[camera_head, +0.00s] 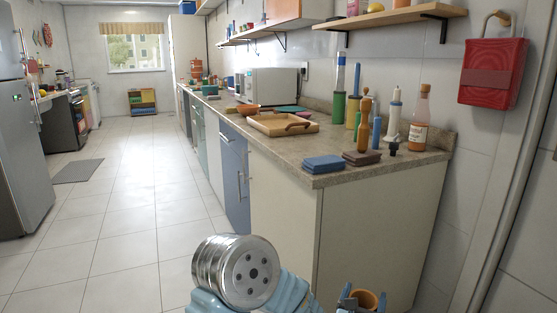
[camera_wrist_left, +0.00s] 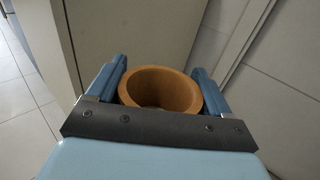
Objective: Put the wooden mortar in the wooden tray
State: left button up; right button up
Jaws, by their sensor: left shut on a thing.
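The wooden mortar (camera_wrist_left: 160,88) is an orange-brown cup, seen from above between the two blue fingers in the left wrist view. My left gripper (camera_head: 362,297) is shut on it. In the head view the mortar (camera_head: 369,298) shows at the bottom edge, low in front of the counter's end panel and partly hidden by the fingers. The wooden tray (camera_head: 272,131) lies on the counter, beyond the blue sponges, and has a dark handle. The tray is well above and beyond my left gripper. My right gripper is not in view.
Blue sponges (camera_head: 323,163) and a brown block (camera_head: 361,157) lie near the counter's front corner. Bottles, including an amber one (camera_head: 417,120), stand along the wall side. A brown bowl (camera_head: 248,109) is beside the tray. The floor (camera_head: 125,215) left of the counter is clear.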

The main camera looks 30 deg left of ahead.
aim_at(281, 126)
jog(key=j+z, duration=0.1)
jog(key=z, duration=0.7)
jog(key=k+j+z, duration=0.1)
jog(key=z, duration=0.25)
jog(key=k+j, duration=0.1)
jog(key=j, duration=0.4)
jog(key=k+j, duration=0.1)
jog(key=j, duration=0.4)
jog(key=k+j, duration=0.1)
jog(key=j, duration=0.35)
jog(key=k+j, duration=0.1)
jog(key=j, duration=0.4)
jog(key=k+j, duration=0.1)
jog(key=j, duration=0.4)
jog(key=k+j, duration=0.15)
jog(key=j, duration=0.35)
